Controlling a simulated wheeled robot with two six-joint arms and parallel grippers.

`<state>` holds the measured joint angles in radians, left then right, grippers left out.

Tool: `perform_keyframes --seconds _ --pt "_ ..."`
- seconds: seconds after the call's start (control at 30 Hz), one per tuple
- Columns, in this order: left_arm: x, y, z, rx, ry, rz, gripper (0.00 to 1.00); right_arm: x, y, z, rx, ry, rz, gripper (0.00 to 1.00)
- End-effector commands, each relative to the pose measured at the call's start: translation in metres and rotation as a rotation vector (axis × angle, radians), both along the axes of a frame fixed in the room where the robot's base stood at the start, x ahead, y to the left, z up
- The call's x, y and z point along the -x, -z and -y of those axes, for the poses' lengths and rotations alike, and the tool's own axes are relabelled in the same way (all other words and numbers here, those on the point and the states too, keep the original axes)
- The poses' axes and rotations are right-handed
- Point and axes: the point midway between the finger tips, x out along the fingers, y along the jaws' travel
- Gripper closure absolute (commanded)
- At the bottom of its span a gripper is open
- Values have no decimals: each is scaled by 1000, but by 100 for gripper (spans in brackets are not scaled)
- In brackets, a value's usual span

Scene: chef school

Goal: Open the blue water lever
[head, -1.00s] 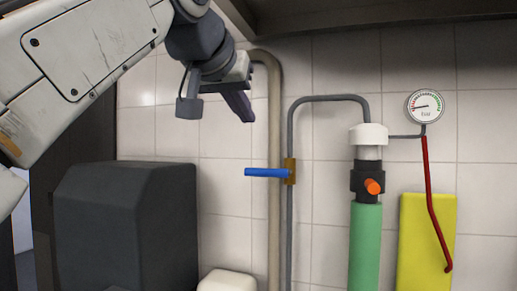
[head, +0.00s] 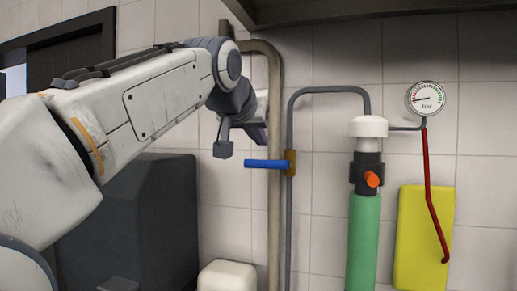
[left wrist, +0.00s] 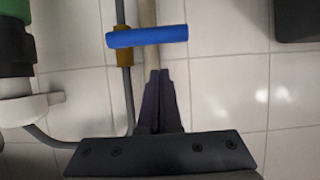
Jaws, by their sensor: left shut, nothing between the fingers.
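The blue water lever (head: 268,163) sticks out level to the left from a brass valve body (head: 291,163) on a thin grey wall pipe. It also shows in the left wrist view as a blue bar (left wrist: 147,36) beside the brass body. My left gripper (head: 260,136) is just above the lever in the head view, its fingers largely hidden behind my wrist. In the left wrist view my left gripper (left wrist: 160,73) is shut and empty. Its tips point toward the lever, with a visible gap between them. My right gripper is not in view.
A thick beige pipe (head: 274,215) runs behind the lever. To the right are a green cylinder (head: 364,235) with an orange knob (head: 372,179), a gauge (head: 427,99), a red bent rod (head: 431,190) and a yellow panel (head: 410,255). A dark shelf (head: 390,18) overhangs above.

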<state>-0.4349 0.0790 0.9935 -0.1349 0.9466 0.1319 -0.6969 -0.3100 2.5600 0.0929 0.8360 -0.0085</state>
Motion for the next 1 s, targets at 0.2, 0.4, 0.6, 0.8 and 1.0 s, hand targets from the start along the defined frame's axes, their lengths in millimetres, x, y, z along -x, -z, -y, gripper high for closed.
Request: perform_keyframes --seconds 0.2,0.4,0.6,0.8,1.0 --pt "4 19 -1 -1 0 -1 100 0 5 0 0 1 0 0" --pt "5 23 -1 -2 1 1 100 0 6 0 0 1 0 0" --pt "5 23 -1 -1 0 0 100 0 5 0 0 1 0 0" --pt "5 24 -1 9 1 -3 100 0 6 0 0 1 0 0" --pt "4 26 -1 49 3 -16 100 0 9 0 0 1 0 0"
